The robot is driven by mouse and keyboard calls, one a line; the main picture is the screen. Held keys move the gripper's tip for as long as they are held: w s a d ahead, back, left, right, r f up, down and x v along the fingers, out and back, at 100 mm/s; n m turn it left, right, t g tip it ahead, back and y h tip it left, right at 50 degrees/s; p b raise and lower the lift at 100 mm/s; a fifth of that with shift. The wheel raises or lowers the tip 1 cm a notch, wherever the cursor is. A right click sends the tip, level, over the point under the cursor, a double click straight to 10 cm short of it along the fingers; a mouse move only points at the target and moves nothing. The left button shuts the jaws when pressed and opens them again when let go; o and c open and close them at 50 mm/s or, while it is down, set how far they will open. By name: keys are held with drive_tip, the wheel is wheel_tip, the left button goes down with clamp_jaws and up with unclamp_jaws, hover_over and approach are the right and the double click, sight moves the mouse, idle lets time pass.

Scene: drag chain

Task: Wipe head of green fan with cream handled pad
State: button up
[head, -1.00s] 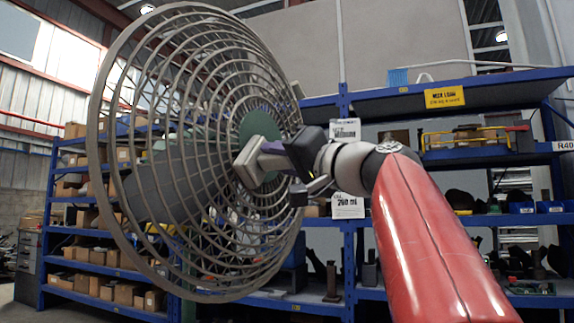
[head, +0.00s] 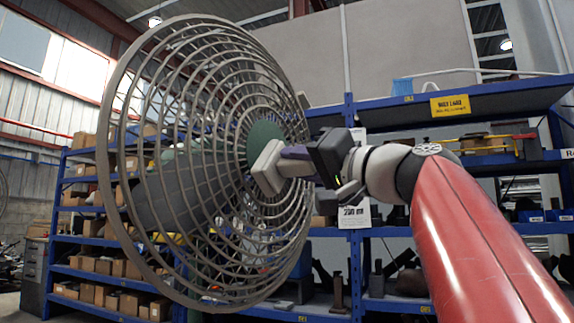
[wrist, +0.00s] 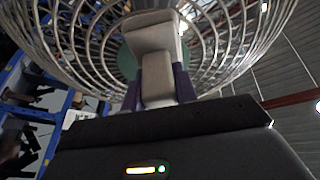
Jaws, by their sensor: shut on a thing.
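The fan head is a large round wire cage (head: 190,100) with a green centre disc (head: 264,140), filling the left half of the head view. My gripper (head: 296,160) is shut on the cream handled pad (head: 267,168), which sits in front of the cage near the green disc. In the wrist view the pad (wrist: 150,35) stands between the fingers, with the cage (wrist: 225,60) behind it. I cannot tell whether the pad touches the wires. The fan's lower support is mostly hidden.
Blue shelving with boxes (head: 100,265) stands behind the fan at left. More blue shelves (head: 475,105) with tools and a yellow sign (head: 450,106) stand behind my arm at right. Hanging white labels (head: 354,215) show near my gripper.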

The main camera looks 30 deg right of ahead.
drive_tip(key=shift+s+d, duration=0.45)
drive_tip(key=shift+s, duration=0.4)
drive_tip(key=s, duration=0.1)
drive_tip(key=s+d, duration=0.1)
drive_tip(key=shift+s+d+p, duration=0.25)
drive_tip(key=shift+s+p, duration=0.1)
drive_tip(key=shift+s, duration=0.1)
